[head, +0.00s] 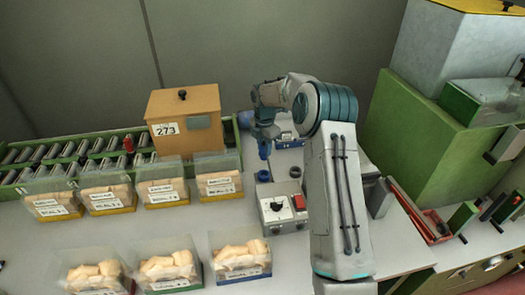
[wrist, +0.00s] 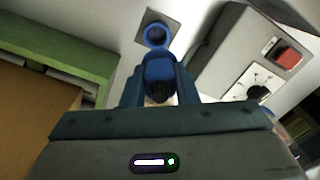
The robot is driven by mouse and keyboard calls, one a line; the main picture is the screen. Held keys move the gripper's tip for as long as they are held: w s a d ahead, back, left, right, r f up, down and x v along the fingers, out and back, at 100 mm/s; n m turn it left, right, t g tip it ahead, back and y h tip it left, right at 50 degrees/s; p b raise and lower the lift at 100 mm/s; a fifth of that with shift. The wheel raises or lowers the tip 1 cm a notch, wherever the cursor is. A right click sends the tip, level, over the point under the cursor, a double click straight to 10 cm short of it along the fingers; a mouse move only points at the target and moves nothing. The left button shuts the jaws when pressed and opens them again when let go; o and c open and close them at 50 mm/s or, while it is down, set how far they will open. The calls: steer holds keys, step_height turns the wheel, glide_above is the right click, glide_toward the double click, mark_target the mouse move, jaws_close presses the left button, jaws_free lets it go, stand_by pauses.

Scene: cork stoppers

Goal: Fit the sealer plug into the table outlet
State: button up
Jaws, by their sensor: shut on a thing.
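My gripper (head: 264,137) is shut on the blue sealer plug (wrist: 159,72), which sits between its two fingers in the wrist view. In the head view the plug (head: 264,151) hangs below the fingers, above the table. The table outlet (wrist: 157,35) is a blue ring with a dark opening on a grey square plate, just beyond the plug's end in the wrist view. In the head view the outlet (head: 263,176) shows small and blue below the plug. The plug appears apart from the outlet. Part of the plug is hidden by the fingers.
A grey control box (head: 283,207) with a dial and red switch stands close beside the outlet. A green-sided roller conveyor (head: 70,160) and an orange box (head: 185,122) marked 273 lie to the left. Several filled bags (head: 240,256) stand on the table (head: 40,245).

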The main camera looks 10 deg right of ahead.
steer(key=shift+w+f+b, duration=0.35)
steer(key=shift+f+b, duration=0.05)
steer(key=shift+f, duration=0.4)
steer(key=shift+f+b, duration=2)
steer(key=shift+f, duration=1.15)
steer(key=shift+f+b, duration=0.75)
steer(key=shift+f, duration=0.75)
steer(key=o, duration=1.1)
steer(key=shift+r, duration=0.1)
step_height(320, 180, up, 14)
steer(key=shift+f+b, duration=0.25)
steer(key=shift+b, duration=0.2)
steer(key=shift+r, duration=0.15)
